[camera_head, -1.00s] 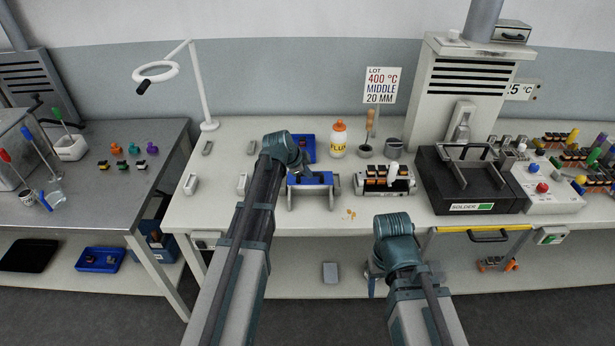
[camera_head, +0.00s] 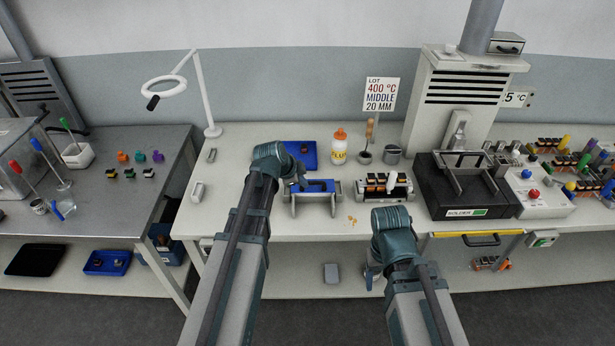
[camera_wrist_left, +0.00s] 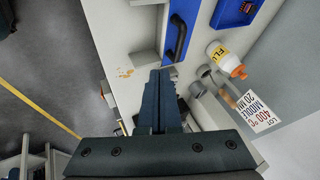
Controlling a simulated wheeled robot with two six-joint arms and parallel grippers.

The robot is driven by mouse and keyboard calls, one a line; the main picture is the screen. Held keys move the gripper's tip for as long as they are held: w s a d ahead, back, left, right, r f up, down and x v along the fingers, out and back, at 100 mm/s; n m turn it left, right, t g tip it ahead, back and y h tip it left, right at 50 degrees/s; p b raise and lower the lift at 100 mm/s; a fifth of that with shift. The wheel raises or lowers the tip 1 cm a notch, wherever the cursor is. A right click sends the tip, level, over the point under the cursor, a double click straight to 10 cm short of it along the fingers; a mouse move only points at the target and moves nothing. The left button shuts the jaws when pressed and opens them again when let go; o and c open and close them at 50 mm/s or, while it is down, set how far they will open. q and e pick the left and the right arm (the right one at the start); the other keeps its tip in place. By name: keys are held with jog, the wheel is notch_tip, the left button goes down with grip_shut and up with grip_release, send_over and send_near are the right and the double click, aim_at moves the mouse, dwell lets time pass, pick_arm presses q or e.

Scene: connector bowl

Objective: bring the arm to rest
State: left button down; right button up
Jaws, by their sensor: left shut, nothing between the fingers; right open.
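My left gripper (camera_wrist_left: 160,105) is shut with nothing between its fingers, as the left wrist view shows. In the head view my left arm reaches over the pale bench, and its wrist hides most of the gripper (camera_head: 301,178). The gripper is close to a blue-topped grey fixture (camera_head: 318,187). In the left wrist view the blue fixture with its dark handle (camera_wrist_left: 178,38) lies just beyond the fingertips; whether they touch it I cannot tell. My right gripper (camera_head: 373,274) is low in front of the bench edge, mostly hidden behind its own arm, open.
A blue tray (camera_head: 309,150), a yellow-labelled bottle (camera_head: 339,150), and a rack of connectors (camera_head: 384,186) stand nearby. A black solder pot (camera_head: 465,185) is to the right. Small orange bits (camera_head: 352,219) lie near the front edge. The bench's left front is fairly clear.

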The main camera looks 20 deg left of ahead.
pick_arm(q)
jog(key=p+v, duration=0.1)
jog(key=v, duration=0.1)
jog(key=shift+s+r, duration=0.2)
jog(key=shift+r, duration=0.05)
jog(key=s+d+f+n+g+y, duration=0.1)
jog(key=s+d+n+g+y, duration=0.1)
jog(key=s+d+n, duration=0.3)
jog(key=s+d+f+n+g+y, duration=0.2)
jog(key=s+d+n+g, duration=0.2)
jog(key=s+d, duration=0.6)
jog(key=s, duration=0.8)
jog(key=shift+s+d+f+n+g, duration=0.3)
jog(key=shift+s+d+n, duration=0.05)
jog(key=shift+d+n, duration=0.05)
